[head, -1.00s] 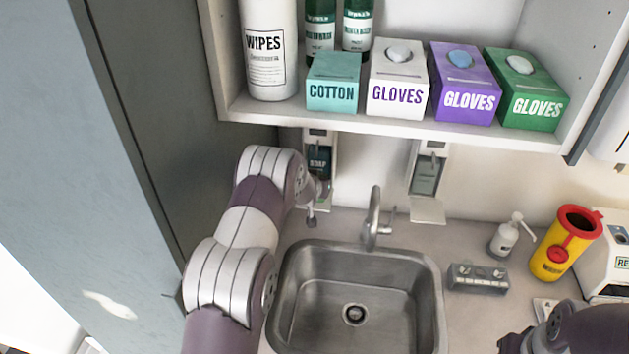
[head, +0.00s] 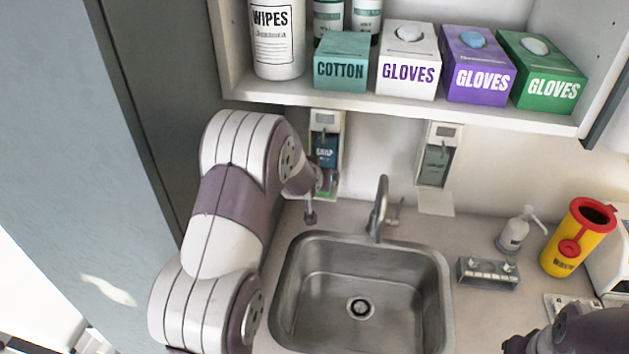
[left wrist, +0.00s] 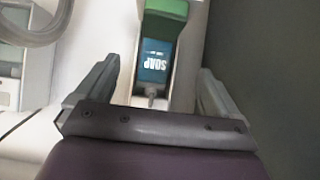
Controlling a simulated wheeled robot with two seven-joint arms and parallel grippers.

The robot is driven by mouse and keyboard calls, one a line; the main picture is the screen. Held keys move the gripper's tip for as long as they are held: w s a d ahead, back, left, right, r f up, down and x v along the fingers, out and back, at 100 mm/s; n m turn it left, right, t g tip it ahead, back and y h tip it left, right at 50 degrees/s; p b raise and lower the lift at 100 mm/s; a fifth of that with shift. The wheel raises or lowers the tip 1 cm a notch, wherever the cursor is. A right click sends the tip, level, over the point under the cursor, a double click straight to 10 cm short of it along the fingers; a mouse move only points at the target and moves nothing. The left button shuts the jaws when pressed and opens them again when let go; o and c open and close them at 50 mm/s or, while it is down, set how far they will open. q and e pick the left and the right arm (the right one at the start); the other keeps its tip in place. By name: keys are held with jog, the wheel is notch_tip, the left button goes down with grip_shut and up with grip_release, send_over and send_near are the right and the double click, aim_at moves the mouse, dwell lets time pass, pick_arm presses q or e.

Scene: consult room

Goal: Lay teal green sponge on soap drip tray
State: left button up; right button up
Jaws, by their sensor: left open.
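In the head view a small green piece, which looks like the teal green sponge (head: 331,184), shows at the foot of the left soap dispenser (head: 327,138), over its drip tray. My left gripper (head: 313,205) is beside it and partly hides it and the tray. In the left wrist view the open fingers (left wrist: 158,92) stand on either side of the soap bottle (left wrist: 157,62), with nothing held between them. The green block (left wrist: 166,8) is at the top edge, beyond the bottle and partly cut off. Whether it lies flat on the tray is unclear.
A steel sink (head: 355,300) with a tap (head: 380,208) is right of my left arm. A second dispenser (head: 437,158) hangs to the right. A shelf (head: 400,108) with boxes runs above. A pump bottle (head: 513,233) and yellow sharps bin (head: 572,245) stand right.

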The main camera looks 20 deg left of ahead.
pick_arm(q)
jog(key=s+d+m+g+h, duration=0.1)
jog(key=s+d+g, duration=0.2)
jog(key=s, duration=0.7)
jog(key=s+d+m+g, duration=0.1)
jog(key=s+d+g, duration=0.2)
jog(key=s, duration=0.7)
jog(key=s+d+f+m+g+h, duration=0.1)
jog(key=s+d+g, duration=0.2)
jog(key=s+d, duration=0.3)
jog(key=s, duration=0.3)
jog(key=shift+s+h, duration=0.3)
jog(key=shift+s, duration=0.1)
pick_arm(e)
jog(key=shift+w+a+f, duration=0.1)
jog(key=shift+w+f, duration=0.1)
jog(key=shift+f, duration=0.1)
